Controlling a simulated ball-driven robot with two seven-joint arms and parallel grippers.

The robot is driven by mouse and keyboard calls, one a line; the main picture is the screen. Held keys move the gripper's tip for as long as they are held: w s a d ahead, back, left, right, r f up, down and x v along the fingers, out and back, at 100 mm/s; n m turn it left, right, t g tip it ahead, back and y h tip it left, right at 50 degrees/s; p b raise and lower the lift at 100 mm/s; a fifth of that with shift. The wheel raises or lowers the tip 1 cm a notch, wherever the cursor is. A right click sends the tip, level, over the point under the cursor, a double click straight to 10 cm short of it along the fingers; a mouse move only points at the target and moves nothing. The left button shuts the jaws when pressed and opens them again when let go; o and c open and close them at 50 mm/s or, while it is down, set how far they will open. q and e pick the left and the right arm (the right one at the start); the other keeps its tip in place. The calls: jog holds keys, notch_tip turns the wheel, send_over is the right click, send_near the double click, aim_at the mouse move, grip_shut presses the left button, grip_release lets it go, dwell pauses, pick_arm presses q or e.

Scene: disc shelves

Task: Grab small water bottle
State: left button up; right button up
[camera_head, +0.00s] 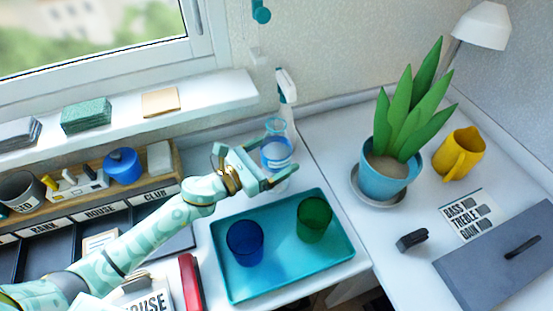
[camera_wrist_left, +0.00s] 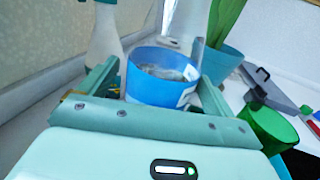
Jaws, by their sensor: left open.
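The small water bottle (camera_head: 276,138) is clear with a blue band and stands upright on the white surface below the window sill, behind the tray. My left gripper (camera_head: 278,168) is at the bottle, with one finger passing in front of its lower part. In the left wrist view the bottle's blue band (camera_wrist_left: 158,88) sits between the two open fingers (camera_wrist_left: 155,80). A clear gap to each finger is hard to judge there. The bottle's base is partly hidden by the gripper. My right gripper is not in view.
A white spray bottle (camera_head: 286,86) stands close behind the water bottle. A teal tray (camera_head: 290,280) in front holds a blue cup (camera_head: 245,243) and a green cup (camera_head: 314,218). A potted plant (camera_head: 385,178) and a yellow pitcher (camera_head: 458,155) stand to the right.

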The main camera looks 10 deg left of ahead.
pick_arm(q)
jog(key=shift+w+d, duration=0.25)
jog(key=shift+d, duration=0.05)
jog(key=c, duration=1.3)
jog(key=shift+r, duration=0.1)
jog(key=shift+c, duration=0.8)
jog(key=shift+r, duration=0.15)
